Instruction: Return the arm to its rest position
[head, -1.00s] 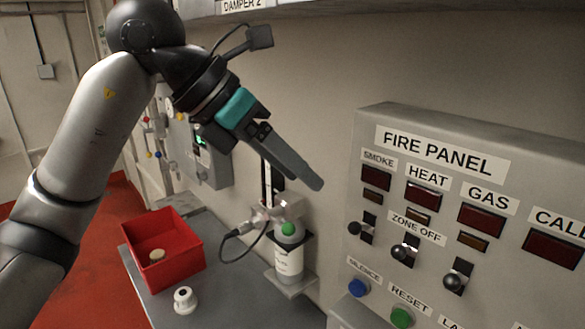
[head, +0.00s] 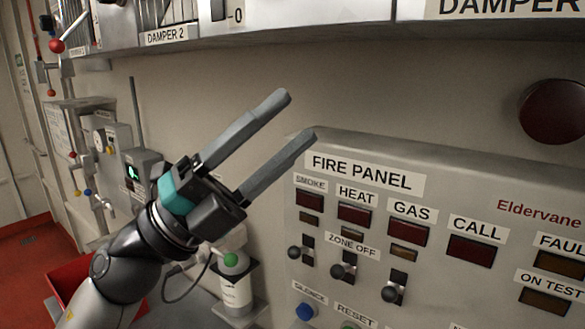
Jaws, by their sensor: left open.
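My left gripper (head: 302,117) is open and empty. Its two long grey fingers point up and to the right, in front of the wall and just off the upper left corner of the fire panel (head: 462,168) in the picture. My left arm (head: 125,265) comes in from the lower left, and its wrist hides part of the bench behind it. My right gripper does not show.
A shelf edge with the damper 2 label (head: 172,34) runs along the top. A white bottle (head: 236,290) in a bracket and a red bin (head: 62,278) are low behind my arm. A round dark red device (head: 553,110) is on the right wall.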

